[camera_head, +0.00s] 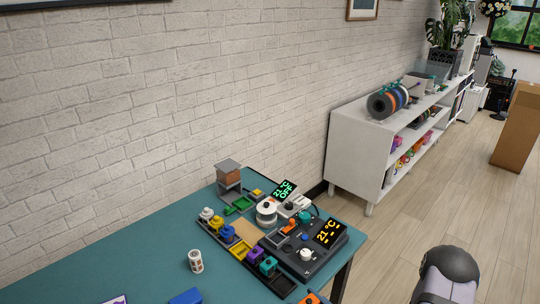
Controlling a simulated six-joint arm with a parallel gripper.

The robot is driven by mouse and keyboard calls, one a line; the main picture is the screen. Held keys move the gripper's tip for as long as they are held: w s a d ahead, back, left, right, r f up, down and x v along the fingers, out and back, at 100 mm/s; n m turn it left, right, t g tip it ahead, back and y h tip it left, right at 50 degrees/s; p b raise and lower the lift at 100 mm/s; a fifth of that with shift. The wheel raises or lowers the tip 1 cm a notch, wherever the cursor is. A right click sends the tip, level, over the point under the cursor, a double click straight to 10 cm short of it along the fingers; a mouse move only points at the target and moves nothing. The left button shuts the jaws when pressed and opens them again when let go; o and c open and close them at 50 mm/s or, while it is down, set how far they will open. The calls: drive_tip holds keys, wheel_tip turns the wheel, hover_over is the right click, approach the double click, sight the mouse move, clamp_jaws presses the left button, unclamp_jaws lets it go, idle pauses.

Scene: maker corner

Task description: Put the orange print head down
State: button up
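An orange piece (311,298) shows at the bottom edge, cut off by the frame; it may be the orange print head, but I cannot tell what holds or supports it. A dark rack (276,282) on the teal table holds several small coloured heads: white (206,213), yellow (215,222), blue (227,233), purple (253,254) and teal-green (268,265). My gripper is not in view; only a dark grey part of my arm shows at the bottom right.
Behind are a white spool (266,213) and a grey-and-copper block (229,175). A patterned white can (196,261) and blue block (186,297) stand left.

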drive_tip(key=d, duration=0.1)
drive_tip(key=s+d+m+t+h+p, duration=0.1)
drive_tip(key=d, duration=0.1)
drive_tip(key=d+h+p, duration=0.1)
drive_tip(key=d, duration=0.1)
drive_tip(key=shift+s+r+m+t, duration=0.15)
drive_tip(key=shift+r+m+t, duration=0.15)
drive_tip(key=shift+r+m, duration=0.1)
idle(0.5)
